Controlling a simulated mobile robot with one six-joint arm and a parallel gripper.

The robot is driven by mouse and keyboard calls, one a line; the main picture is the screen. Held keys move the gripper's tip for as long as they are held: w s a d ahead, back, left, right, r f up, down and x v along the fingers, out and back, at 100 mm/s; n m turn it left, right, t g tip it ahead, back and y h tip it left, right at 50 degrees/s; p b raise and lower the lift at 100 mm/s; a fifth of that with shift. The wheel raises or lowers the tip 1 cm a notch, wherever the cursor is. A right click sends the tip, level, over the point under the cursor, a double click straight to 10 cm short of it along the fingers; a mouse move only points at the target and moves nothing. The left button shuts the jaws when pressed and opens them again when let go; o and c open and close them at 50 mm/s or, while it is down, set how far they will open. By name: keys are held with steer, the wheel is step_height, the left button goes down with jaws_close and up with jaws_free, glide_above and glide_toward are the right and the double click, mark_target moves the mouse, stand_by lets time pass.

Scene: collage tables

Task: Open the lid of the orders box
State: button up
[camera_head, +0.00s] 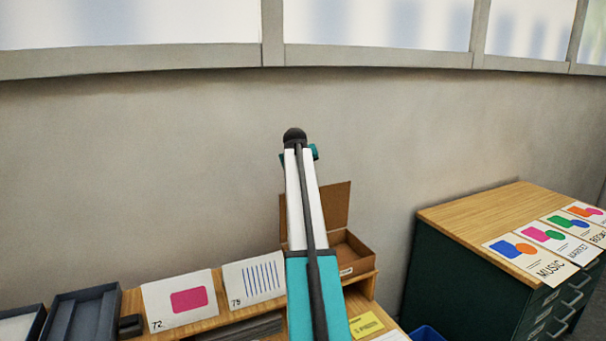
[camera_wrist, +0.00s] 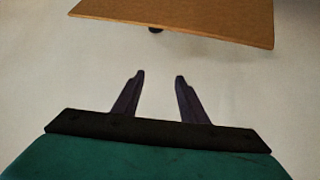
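A brown cardboard box (camera_head: 352,252) stands on the wooden desk behind my arm, with a small white label on its front. Its lid (camera_head: 336,205) stands upright at the back, so the box is open; my arm hides its left part. In the wrist view a flat brown panel (camera_wrist: 190,17) crosses the top, possibly the lid, with a small dark knob under its edge. My gripper (camera_wrist: 159,75) has its two dark fingers apart with nothing between them, short of the panel and not touching it. In the head view the fingers are hidden behind my arm.
Cards marked 72 (camera_head: 180,299) and 78 (camera_head: 252,278) stand on the desk left of my arm. Dark trays (camera_head: 84,309) are at far left. A green cabinet (camera_head: 462,275) with poster cards is at right. A blue bin (camera_head: 427,334) sits between.

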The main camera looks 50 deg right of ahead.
steer(key=r, duration=0.1)
steer(key=a+r+p, duration=0.1)
steer(key=r, duration=0.1)
steer(key=a+r, duration=0.1)
steer(key=r, duration=0.1)
steer(key=shift+w+p, duration=0.3)
steer(key=shift+p, duration=0.05)
stand_by(0.5)
stand_by(0.6)
steer(key=b+v, duration=0.5)
steer(key=v, duration=0.9)
steer(key=shift+d, duration=0.1)
stand_by(0.5)
